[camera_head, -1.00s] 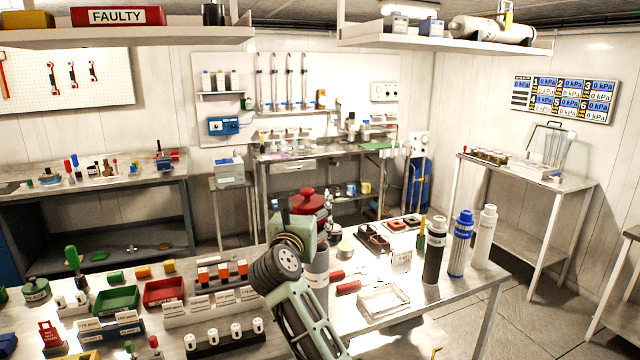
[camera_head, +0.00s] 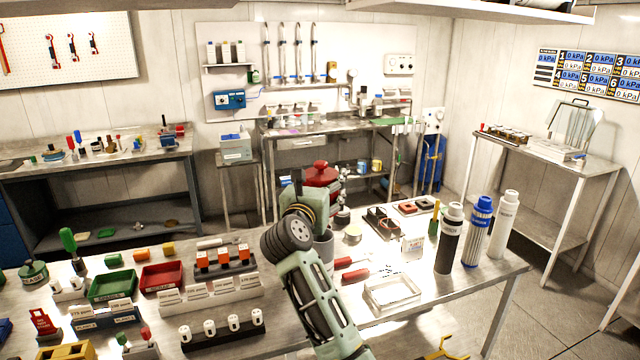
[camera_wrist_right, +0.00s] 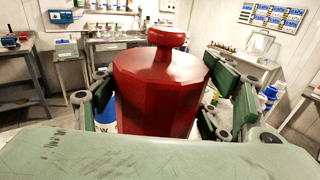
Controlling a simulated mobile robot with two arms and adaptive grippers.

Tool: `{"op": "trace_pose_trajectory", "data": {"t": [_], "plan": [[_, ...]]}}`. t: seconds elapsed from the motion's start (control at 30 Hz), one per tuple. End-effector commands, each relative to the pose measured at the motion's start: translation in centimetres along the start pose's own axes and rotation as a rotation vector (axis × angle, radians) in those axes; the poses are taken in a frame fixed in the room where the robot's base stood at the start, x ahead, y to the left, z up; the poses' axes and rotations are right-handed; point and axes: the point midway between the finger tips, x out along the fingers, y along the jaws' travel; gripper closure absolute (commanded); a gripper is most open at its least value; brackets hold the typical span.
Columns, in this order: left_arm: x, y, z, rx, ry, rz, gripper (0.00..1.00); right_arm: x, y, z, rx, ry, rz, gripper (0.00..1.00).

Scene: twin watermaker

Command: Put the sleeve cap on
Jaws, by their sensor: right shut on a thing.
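The red sleeve cap (camera_head: 321,174), with a round knob on top, is upright in my right gripper (camera_wrist_right: 163,100). In the wrist view the cap (camera_wrist_right: 153,75) fills the middle, with green finger links on both sides of it. In the head view my right wrist and arm hide much of the gripper and the cap's lower part. A grey cylindrical housing (camera_head: 324,248) stands on the bench behind my arm, below the cap and partly hidden. Whether the cap touches it cannot be told. My left gripper is not in view.
Black, blue and white cartridges (camera_head: 478,231) stand at the bench's right end. A clear tray (camera_head: 391,295), red-handled tools (camera_head: 354,274) and a round tin (camera_head: 352,234) lie right of my arm. Small trays, labelled racks and a red bin (camera_head: 162,277) crowd the left.

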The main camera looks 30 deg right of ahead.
Motion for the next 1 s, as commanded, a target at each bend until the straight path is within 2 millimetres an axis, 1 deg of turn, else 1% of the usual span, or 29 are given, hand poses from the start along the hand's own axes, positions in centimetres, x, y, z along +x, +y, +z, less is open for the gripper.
{"op": "trace_pose_trajectory", "data": {"t": [0.03,0.1,0.2,0.33,0.5,0.7,1.0], "plan": [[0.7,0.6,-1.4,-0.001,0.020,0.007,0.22,0.0,0.1,-0.8,0.000,0.001,0.001,0.56],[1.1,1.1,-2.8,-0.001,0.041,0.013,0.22,0.0,0.1,-1.4,0.001,0.001,0.001,0.56],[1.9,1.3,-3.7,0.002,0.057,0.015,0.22,0.0,0.1,-2.4,0.000,0.001,0.001,0.56],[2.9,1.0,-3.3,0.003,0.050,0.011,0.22,0.0,0.0,-3.7,0.000,0.000,0.001,0.56],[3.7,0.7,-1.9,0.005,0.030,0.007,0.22,0.0,0.0,-4.9,0.001,0.001,0.001,0.56],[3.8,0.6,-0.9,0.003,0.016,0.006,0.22,0.0,0.0,-5.1,0.000,0.000,0.001,0.56],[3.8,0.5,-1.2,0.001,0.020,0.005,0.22,0.0,0.0,-5.0,0.000,0.000,0.001,0.56]]}}
